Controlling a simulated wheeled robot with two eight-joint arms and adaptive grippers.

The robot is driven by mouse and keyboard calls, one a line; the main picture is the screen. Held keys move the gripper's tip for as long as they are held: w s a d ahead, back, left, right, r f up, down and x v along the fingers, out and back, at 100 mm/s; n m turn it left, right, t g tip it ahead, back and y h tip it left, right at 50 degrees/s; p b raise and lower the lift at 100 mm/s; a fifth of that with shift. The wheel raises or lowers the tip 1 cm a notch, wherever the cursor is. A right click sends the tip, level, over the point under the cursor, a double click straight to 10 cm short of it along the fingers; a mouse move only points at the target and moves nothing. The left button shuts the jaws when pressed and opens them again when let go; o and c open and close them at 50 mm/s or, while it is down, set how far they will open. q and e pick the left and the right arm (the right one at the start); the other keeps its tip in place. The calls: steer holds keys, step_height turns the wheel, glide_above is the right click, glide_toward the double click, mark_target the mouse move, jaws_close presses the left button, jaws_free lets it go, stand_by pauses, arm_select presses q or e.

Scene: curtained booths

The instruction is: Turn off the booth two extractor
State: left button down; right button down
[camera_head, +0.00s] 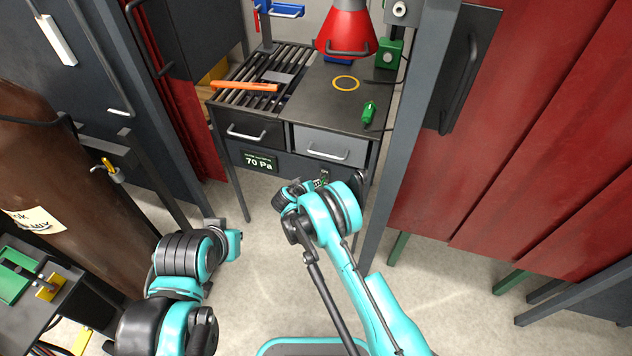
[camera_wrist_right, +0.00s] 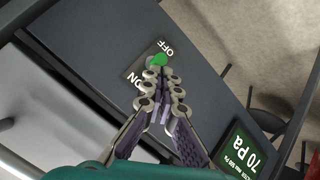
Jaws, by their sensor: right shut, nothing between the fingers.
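A grey panel below the booth bench carries a small plate marked ON and OFF with a green switch knob (camera_wrist_right: 157,60). In the right wrist view the knob lies beside the OFF lettering, just past my fingertips. My right gripper (camera_wrist_right: 155,77) is shut and empty, its tips at or very near the knob; I cannot tell whether they touch. In the head view the right gripper (camera_head: 318,184) is at the panel, mostly hidden by its wrist. A display reading 70 Pa (camera_head: 260,161) is on the same panel, also in the wrist view (camera_wrist_right: 243,150).
The bench (camera_head: 322,103) above has a slatted left side, an orange bar (camera_head: 244,87), a green item (camera_head: 368,112) and a red hood (camera_head: 346,30). Two drawers sit under it. A brown cylinder (camera_head: 60,190) stands left; red curtains (camera_head: 500,150) hang right. Floor between is clear.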

steer(key=shift+s+a+f, duration=0.1)
steer(key=shift+s+f, duration=0.1)
steer(key=shift+f, duration=0.35)
steer(key=shift+s+f, duration=0.15)
steer(key=shift+f, duration=0.4)
steer(key=shift+r, duration=0.8)
steer(key=shift+r, duration=0.1)
